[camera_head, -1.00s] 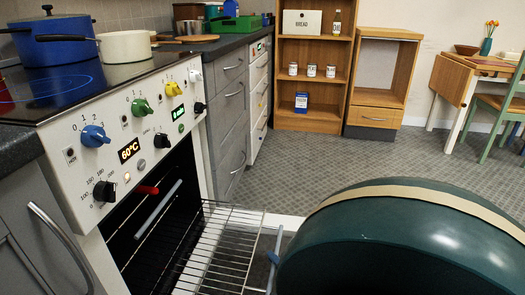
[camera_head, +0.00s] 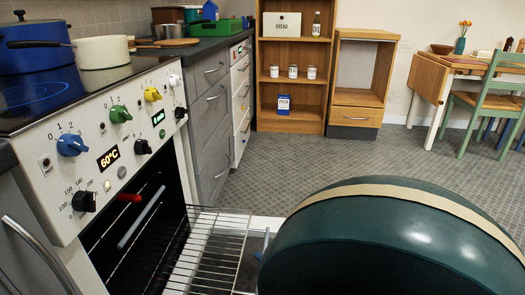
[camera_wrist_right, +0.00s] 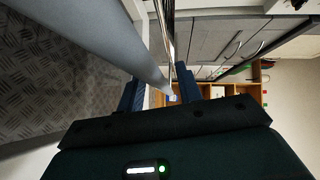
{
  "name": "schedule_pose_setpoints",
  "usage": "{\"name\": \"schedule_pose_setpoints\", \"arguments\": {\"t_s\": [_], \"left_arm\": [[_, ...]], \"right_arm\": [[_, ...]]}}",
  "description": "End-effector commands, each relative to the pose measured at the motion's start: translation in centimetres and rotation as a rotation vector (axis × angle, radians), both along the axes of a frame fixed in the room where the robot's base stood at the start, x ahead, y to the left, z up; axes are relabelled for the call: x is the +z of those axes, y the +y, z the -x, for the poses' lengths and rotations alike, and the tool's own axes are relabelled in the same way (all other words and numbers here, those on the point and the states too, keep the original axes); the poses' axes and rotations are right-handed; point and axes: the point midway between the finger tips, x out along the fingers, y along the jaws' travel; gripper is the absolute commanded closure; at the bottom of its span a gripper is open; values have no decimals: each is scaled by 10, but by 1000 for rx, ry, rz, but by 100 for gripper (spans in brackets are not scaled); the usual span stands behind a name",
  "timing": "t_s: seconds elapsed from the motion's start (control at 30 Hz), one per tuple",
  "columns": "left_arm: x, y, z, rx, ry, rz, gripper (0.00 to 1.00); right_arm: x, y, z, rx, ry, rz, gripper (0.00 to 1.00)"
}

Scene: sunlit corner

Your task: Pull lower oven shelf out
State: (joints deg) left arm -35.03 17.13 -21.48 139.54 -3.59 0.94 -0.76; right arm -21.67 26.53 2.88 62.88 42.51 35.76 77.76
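The wire oven shelf (camera_head: 215,250) sticks out of the oven (camera_head: 125,225) in the head view, well past the front opening. My right gripper (camera_head: 264,245) is at its outer edge, mostly hidden by my own green body part. In the right wrist view my right gripper (camera_wrist_right: 158,95) shows two blue fingers apart, with a gap between them. A thin metal rod runs toward the gap, and a grey bar (camera_wrist_right: 140,45) passes close by it. I cannot tell whether the fingers touch the shelf. My left gripper is not in view.
A grey bar (camera_head: 140,217) and a red part (camera_head: 130,198) show inside the oven. Pots (camera_head: 102,50) stand on the hob. Grey drawers (camera_head: 208,115) line the right of the oven. The patterned floor (camera_head: 300,165) is clear toward the wooden shelf unit (camera_head: 290,75).

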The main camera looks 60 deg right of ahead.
Motion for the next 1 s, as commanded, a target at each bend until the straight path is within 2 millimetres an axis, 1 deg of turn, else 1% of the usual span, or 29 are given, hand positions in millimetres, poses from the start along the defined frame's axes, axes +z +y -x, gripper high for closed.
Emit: {"name": "schedule_pose_setpoints", "arguments": {"t_s": [0.17, 0.23, 0.4, 0.5, 0.6, 0.7, 0.8, 1.0], "left_arm": [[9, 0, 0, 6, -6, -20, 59], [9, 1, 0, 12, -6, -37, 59], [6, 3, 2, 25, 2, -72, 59], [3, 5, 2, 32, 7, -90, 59], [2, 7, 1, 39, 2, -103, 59], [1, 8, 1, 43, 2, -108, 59], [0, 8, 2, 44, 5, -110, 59], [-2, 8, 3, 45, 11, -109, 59]], "right_arm": [[6, 10, 25, -1, 5, -2, 65], [9, 16, 39, -1, 6, -2, 65], [14, 31, 75, -1, 5, -2, 65], [16, 39, 92, -1, 4, -1, 65], [17, 44, 105, 0, 3, -1, 65], [18, 48, 113, 0, 1, 0, 65], [18, 50, 117, 0, 1, 0, 65], [18, 50, 118, 0, 0, 0, 65]]}}
